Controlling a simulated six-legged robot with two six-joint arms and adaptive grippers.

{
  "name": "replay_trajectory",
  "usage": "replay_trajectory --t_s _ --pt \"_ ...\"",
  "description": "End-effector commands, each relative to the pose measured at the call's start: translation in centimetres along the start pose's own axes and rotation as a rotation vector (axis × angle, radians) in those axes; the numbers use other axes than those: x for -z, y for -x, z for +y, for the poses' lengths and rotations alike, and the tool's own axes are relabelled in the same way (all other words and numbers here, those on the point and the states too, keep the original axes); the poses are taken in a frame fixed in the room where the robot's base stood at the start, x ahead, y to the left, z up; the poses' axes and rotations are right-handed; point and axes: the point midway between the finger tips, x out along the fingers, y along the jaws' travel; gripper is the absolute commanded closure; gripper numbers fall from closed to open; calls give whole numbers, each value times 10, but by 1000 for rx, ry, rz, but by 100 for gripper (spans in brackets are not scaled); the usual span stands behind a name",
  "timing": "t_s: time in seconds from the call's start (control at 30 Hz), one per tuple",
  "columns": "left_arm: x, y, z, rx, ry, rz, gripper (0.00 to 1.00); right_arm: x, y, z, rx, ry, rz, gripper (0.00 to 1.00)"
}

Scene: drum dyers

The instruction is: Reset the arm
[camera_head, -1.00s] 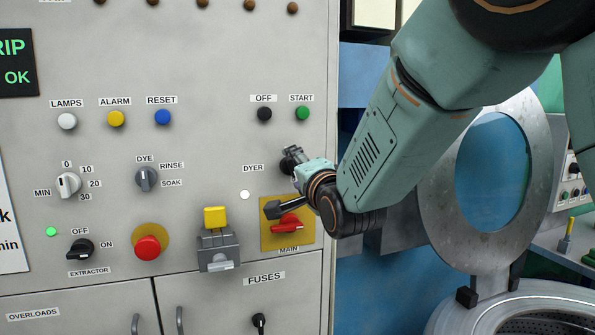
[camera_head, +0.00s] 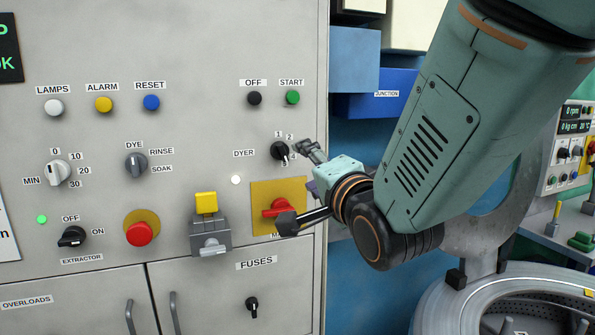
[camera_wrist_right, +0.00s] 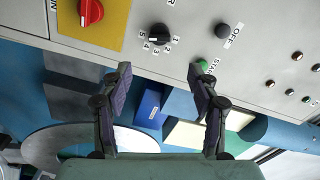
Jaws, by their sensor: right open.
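My right gripper (camera_head: 300,188) is open and empty in front of the right part of the grey control panel (camera_head: 205,55). Its arm comes in from the upper right. One finger overlaps the red main switch (camera_head: 278,207) on its yellow plate, and the other is just right of the black dyer knob (camera_head: 279,151). In the right wrist view the two fingers (camera_wrist_right: 160,82) stand wide apart with nothing between them. The dyer knob (camera_wrist_right: 160,36) and the red switch (camera_wrist_right: 90,11) lie beyond the fingertips there. My left gripper is not in view.
A blue junction box (camera_head: 375,98) is right of the panel. A round metal drum (camera_head: 440,310) stands at lower right.

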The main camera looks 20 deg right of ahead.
Motion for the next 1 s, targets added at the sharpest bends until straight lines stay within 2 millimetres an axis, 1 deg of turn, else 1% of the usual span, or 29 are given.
replay_trajectory --t_s 0.1,0.2,0.53,0.67,0.77,0.87,0.97,1.0 --pt "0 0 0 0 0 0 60 0 9 0 1 0 0 40" --pt "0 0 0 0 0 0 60 0 12 0 2 0 1 40" --pt "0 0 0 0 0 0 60 0 12 0 1 11 0 40" --pt "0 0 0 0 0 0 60 -1 12 4 -14 127 -3 40" --pt "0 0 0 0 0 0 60 -2 13 11 -45 293 -14 40" --pt "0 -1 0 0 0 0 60 -4 14 24 -87 461 -36 40" --pt "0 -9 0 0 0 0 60 -15 16 65 -163 616 -93 40" --pt "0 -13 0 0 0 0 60 -21 18 88 -201 676 -127 40"
